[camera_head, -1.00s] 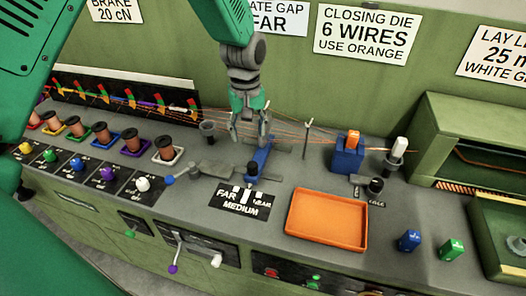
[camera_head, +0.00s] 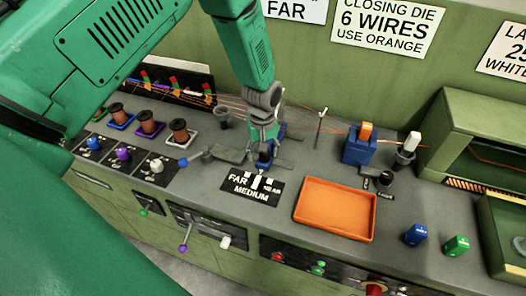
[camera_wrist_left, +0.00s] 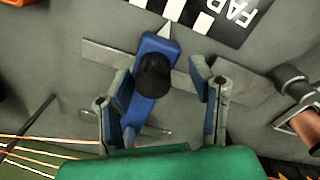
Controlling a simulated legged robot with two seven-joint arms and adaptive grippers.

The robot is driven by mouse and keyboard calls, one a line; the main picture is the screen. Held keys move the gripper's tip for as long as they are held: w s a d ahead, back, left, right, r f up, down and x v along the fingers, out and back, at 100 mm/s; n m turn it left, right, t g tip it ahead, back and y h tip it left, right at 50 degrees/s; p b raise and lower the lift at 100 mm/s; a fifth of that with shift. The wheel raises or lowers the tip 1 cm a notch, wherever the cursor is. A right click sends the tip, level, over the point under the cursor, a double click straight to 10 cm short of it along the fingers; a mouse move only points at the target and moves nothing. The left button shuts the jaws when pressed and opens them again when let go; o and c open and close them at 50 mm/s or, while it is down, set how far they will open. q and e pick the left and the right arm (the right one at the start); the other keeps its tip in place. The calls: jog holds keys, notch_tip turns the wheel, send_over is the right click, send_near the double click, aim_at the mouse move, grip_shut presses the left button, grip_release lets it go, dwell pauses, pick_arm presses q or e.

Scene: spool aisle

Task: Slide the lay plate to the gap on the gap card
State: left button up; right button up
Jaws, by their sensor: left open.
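The blue lay plate (camera_wrist_left: 144,108) with its black knob (camera_wrist_left: 153,75) sits across a flat grey rail on the bench. My left gripper (camera_wrist_left: 160,80) is open, its fingers on either side of the plate and knob; I cannot tell whether they touch. In the head view this gripper (camera_head: 268,152) hides much of the plate. The black and white gap card (camera_head: 252,187) lies just in front, marked FAR, MEDIUM and NEAR. In the wrist view the plate's pale pointer faces the card's (camera_wrist_left: 240,24) middle white mark. My right gripper is out of view.
A wall sign (camera_head: 294,10) reads FAR. An orange tray (camera_head: 335,208) lies right of the card. A thin upright post (camera_head: 320,128) and a blue block (camera_head: 359,145) stand behind it. Copper spools (camera_head: 180,130) and wires run at the left and back.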

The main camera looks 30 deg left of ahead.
pick_arm(q)
jog(key=shift+w+d+f, duration=0.1)
jog(key=shift+d, duration=0.45)
jog(key=c, duration=0.3)
jog(key=shift+d, duration=0.1)
grip_shut()
jog(key=shift+s+a, duration=0.25)
jog(key=shift+a, duration=0.85)
jog(key=shift+s+a, duration=0.2)
jog(key=shift+a, duration=0.85)
jog(key=shift+o, duration=0.4)
grip_release()
jog(key=shift+d, duration=0.1)
jog(key=shift+o, duration=1.1)
jog(key=shift+w, duration=0.1)
jog(key=shift+d, duration=0.1)
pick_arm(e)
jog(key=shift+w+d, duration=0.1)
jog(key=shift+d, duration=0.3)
